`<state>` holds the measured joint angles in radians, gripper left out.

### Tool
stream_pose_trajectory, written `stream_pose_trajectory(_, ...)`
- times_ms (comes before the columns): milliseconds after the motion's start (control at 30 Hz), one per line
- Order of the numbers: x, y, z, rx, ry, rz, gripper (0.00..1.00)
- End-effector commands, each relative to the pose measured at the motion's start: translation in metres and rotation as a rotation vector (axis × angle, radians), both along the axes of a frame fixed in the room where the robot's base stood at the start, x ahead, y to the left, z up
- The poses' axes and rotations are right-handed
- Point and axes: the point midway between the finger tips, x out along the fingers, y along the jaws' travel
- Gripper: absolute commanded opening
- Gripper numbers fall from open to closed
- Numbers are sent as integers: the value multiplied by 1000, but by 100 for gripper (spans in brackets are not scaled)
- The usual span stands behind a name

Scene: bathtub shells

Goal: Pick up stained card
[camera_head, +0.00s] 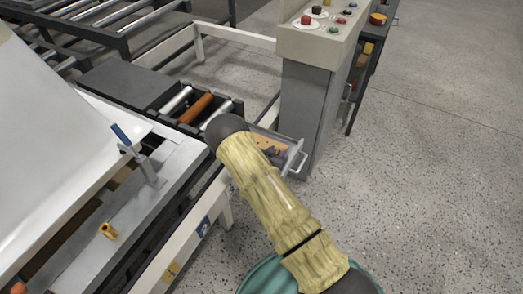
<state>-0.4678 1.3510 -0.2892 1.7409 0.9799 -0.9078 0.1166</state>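No card can be made out for certain.
The control cabinet (310,115) carries coloured buttons. A roller section (197,106) with one orange roller lies left of the drawer. A large white shell (45,140), a blue-handled clamp (138,155) and a yellow ring (108,230) are at left. Speckled floor (430,190) is clear at right.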

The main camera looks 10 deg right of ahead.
Motion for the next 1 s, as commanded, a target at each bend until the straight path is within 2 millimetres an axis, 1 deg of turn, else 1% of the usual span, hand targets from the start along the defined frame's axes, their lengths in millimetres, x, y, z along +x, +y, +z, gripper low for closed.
stream_pose_trajectory(300,0,0,0,1,-1,0,38)
stream_pose_trajectory(367,0,0,0,1,-1,0,28)
stream_pose_trajectory(400,0,0,0,1,-1,0,20)
stream_pose_trajectory(467,0,0,0,0,-1,0,9)
stream_pose_trajectory(500,0,0,0,1,-1,0,1)
stream_pose_trajectory(833,0,2,2,0,-1,2,0)
stream_pose_trajectory(933,0,2,8,0,-3,1,0)
stream_pose_trajectory(1000,1,2,17,1,-3,1,0)
